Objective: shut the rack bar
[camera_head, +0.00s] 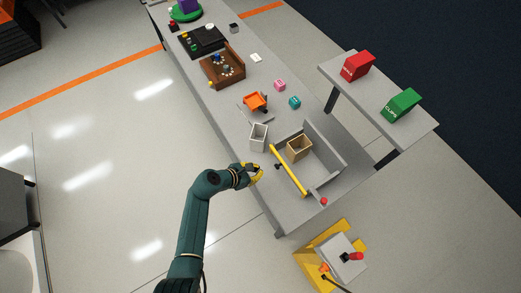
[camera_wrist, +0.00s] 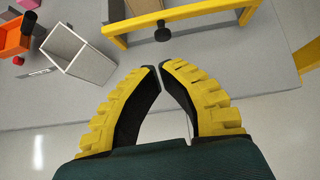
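The yellow rack bar (camera_head: 290,180) runs along the front side of the grey rack (camera_head: 328,150) near the table's near end. I cannot tell whether it is latched. In the wrist view the bar (camera_wrist: 205,12) crosses the top, with a black knob (camera_wrist: 162,33) on its near side. My gripper (camera_head: 260,173) is to the left of the bar, by the table's front edge, apart from it. In the wrist view the fingertips (camera_wrist: 158,68) are together with nothing between them, just short of the knob.
A wooden box (camera_head: 299,147) sits in the rack. A pale open bin (camera_head: 258,137) and an orange tray (camera_head: 255,101) stand left of it. A red ball (camera_head: 324,201) is at the table's near end. A yellow-framed control stand (camera_head: 338,256) is beyond that end.

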